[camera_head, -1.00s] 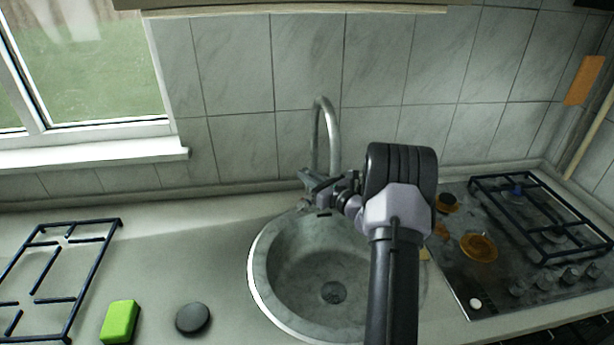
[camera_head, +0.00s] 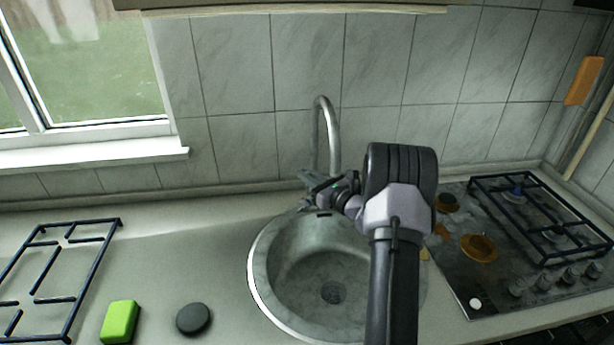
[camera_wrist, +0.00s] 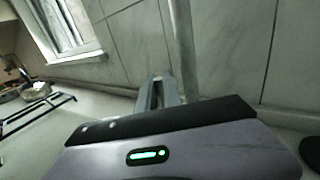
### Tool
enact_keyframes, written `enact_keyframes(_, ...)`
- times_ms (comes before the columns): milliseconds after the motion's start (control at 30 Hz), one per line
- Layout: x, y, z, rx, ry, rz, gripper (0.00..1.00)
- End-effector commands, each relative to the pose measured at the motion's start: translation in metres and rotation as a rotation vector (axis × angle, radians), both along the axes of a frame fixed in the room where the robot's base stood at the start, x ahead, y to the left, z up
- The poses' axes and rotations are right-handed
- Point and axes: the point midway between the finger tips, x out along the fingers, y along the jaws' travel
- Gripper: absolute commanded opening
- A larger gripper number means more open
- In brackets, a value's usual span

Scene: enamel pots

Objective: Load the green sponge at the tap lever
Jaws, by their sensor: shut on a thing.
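The green sponge (camera_head: 120,321) lies on the counter at the lower left in the head view, well away from my gripper. The tap (camera_head: 333,135) stands behind the sink, and its curved spout rises in front of the tiles; its pipe also shows in the wrist view (camera_wrist: 184,50). My gripper (camera_head: 311,181) is at the base of the tap, shut on the tap lever. The lever is mostly hidden by the jaws. In the wrist view my gripper (camera_wrist: 158,92) reaches toward the foot of the tap.
The round sink (camera_head: 285,290) lies below my arm. A dark round disc (camera_head: 193,319) is right of the sponge. A pan grate (camera_head: 68,240) lies at the left; the hob (camera_head: 455,270) with an orange dish (camera_head: 479,247) is at the right.

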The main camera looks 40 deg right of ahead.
Motion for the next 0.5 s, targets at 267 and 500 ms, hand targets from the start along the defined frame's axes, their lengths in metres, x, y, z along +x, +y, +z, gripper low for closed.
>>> enact_keyframes(267,-0.005,0.010,-0.005,-0.096,-0.045,0.000,0.00)
enact_keyframes(500,-0.005,0.011,-0.001,-0.106,-0.047,-0.001,0.00)
